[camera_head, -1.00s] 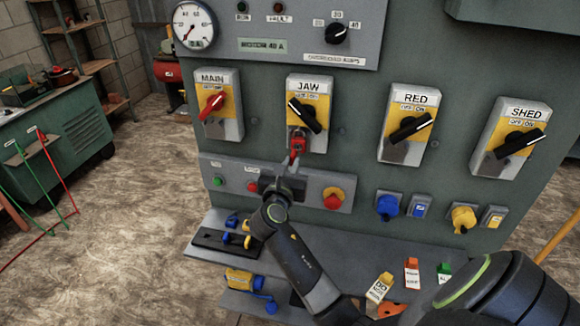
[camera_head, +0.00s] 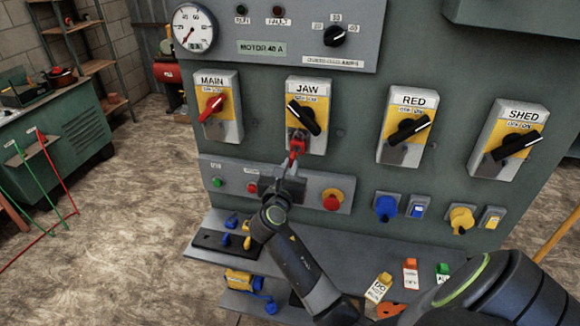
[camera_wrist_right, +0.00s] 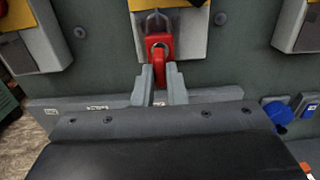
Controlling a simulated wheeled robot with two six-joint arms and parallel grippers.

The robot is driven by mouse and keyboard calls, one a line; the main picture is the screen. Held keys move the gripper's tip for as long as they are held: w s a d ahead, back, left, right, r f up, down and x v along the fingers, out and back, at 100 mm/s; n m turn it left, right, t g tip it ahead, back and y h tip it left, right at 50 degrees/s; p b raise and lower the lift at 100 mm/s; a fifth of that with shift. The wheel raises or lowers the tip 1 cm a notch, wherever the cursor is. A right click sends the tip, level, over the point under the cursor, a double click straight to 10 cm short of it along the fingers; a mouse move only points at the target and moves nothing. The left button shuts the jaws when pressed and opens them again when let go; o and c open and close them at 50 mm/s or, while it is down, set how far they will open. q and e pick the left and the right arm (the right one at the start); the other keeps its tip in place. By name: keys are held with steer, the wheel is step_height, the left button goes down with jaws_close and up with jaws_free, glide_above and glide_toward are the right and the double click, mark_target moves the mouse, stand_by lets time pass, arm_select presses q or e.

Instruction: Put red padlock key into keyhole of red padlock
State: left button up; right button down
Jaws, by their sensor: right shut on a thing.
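The red padlock (camera_head: 297,146) hangs under the JAW switch (camera_head: 305,116). In the right wrist view, the padlock (camera_wrist_right: 153,40) shows its grey shackle above its red body. My right gripper (camera_head: 284,178) is just below the padlock, its fingers pointing up at it. In the right wrist view, the gripper's fingers (camera_wrist_right: 161,82) are close together on a red piece, which I take as the red padlock key (camera_wrist_right: 160,70). The key lies against the padlock's underside, and the fingers hide most of it. I cannot tell how deep it sits in the keyhole. My left gripper is not in view.
A button strip (camera_head: 345,197) with a red emergency stop (camera_head: 332,200) runs below the switches. A shelf (camera_head: 330,248) below carries blue and yellow padlocks and several tags. Blue (camera_head: 386,207) and yellow (camera_head: 461,219) knobs stick out at the right.

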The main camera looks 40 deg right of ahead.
stand_by(0.4)
steer(key=shift+p, duration=0.45)
steer(key=shift+w+d, duration=0.15)
stand_by(0.4)
steer(key=shift+w+d, duration=0.15)
steer(key=shift+d, duration=0.05)
steer(key=shift+p, duration=0.3)
steer(key=shift+w+d, duration=0.45)
steer(key=shift+d, duration=0.05)
steer(key=c, duration=1.4)
jaws_free()
steer(key=shift+a, duration=0.1)
